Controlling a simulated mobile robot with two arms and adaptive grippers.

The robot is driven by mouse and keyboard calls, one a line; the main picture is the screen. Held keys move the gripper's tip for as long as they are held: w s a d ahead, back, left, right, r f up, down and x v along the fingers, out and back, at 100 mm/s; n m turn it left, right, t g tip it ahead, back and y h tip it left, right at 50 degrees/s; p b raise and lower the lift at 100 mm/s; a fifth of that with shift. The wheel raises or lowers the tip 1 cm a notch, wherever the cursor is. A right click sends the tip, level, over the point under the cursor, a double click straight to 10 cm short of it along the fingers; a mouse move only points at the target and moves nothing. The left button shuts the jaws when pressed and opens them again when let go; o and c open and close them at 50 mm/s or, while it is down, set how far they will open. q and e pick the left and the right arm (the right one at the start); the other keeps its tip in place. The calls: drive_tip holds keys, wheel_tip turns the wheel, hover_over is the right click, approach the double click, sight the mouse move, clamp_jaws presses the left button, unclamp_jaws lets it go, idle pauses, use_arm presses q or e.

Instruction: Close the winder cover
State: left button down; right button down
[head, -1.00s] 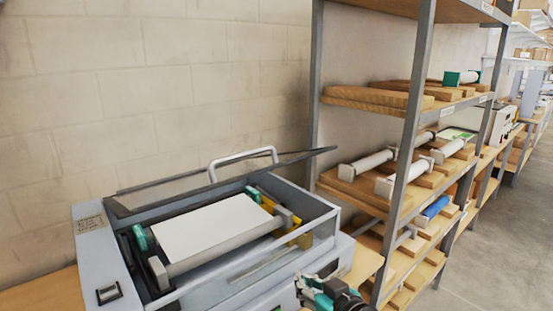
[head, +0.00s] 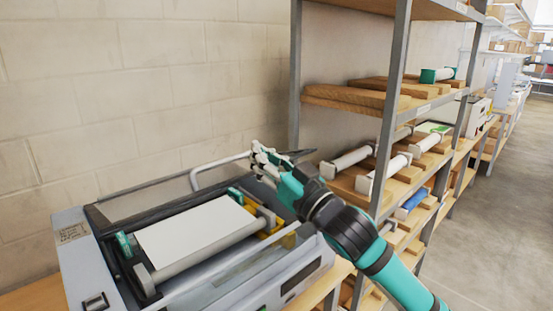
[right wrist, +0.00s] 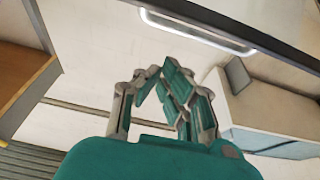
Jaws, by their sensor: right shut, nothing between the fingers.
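The winder cover (head: 150,184), a clear panel in a dark frame, stands raised at the back of the grey laminator (head: 77,262). Its pale looped handle (head: 207,168) sticks up from it, and also shows in the right wrist view (right wrist: 195,32). My right gripper (head: 258,155) is shut and empty, at the handle's right end in the head view. In the right wrist view its fingertips (right wrist: 165,68) are below the handle in the picture, seemingly apart from it. The gripper and arm hide the cover's right part. My left gripper is not in view.
The open bay holds a white roll (head: 195,234) with teal and yellow parts around it. A metal shelf rack (head: 394,100) with rolls and boards stands close on the right, beside my right arm. A block wall (head: 120,90) is behind the laminator.

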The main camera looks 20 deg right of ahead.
drive_tip(key=f, duration=0.1)
drive_tip(key=w+f+p, duration=0.1)
drive_tip(key=p, duration=0.1)
drive_tip(key=shift+w+a+f, duration=0.3)
drive_tip(key=shift+f, duration=0.1)
drive_tip(key=shift+f, duration=0.1)
drive_tip(key=s+d+f+t+y+b, duration=0.1)
drive_tip(key=s+f+t+b, duration=0.1)
drive_tip(key=f+b, duration=0.9)
drive_tip(key=s+b, duration=0.1)
drive_tip(key=b, duration=0.3)
drive_tip(key=shift+f+t+b, duration=0.4)
drive_tip(key=shift+r, duration=0.1)
